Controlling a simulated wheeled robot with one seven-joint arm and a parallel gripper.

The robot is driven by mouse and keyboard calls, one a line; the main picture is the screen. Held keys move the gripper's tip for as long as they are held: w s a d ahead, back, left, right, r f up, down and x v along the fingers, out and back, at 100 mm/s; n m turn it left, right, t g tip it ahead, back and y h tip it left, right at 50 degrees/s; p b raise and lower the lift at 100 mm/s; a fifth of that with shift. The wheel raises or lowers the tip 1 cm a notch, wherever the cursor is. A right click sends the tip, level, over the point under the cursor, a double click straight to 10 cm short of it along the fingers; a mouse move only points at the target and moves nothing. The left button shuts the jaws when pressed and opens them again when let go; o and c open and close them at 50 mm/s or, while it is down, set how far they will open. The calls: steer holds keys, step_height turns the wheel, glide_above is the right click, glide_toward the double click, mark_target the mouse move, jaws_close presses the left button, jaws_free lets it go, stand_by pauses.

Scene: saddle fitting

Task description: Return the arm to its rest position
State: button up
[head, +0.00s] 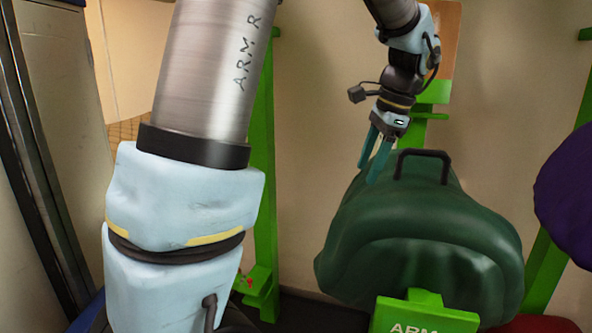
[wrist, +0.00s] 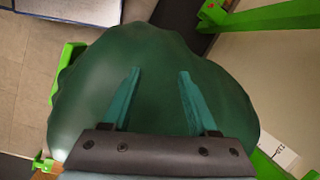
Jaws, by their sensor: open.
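My gripper (head: 376,160) has two teal fingers and hangs at the end of my arm, pointing down at the left of the black handle on the green saddle (head: 420,235). The fingers are apart with nothing between them. In the wrist view my gripper (wrist: 157,75) is open over the dark green saddle surface (wrist: 160,50). Whether the fingertips touch the saddle cannot be told. The saddle sits on a bright green stand (head: 422,318) marked "ARM". The black handle (head: 424,154) stands up from the saddle's top.
Green upright posts (head: 263,180) stand left and right of the saddle. A purple rounded thing (head: 570,195) is at the right edge. A beige wall (head: 320,100) is behind. A bare grey floor (wrist: 40,80) shows at the left of the wrist view.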

steer(key=s+a+f+n+h, duration=0.1)
steer(key=s+a+f+n, duration=0.2)
steer(key=a+f+n, duration=0.4)
steer(key=s+a+f+n+h, duration=0.1)
steer(key=s+a+f+n, duration=0.3)
steer(key=a, duration=1)
step_height(320, 180, down, 3)
steer(key=n, duration=0.4)
steer(key=shift+s+a+h, duration=0.3)
steer(key=shift+a+h, duration=0.05)
steer(key=shift+h, duration=0.05)
steer(key=shift+c, duration=0.2)
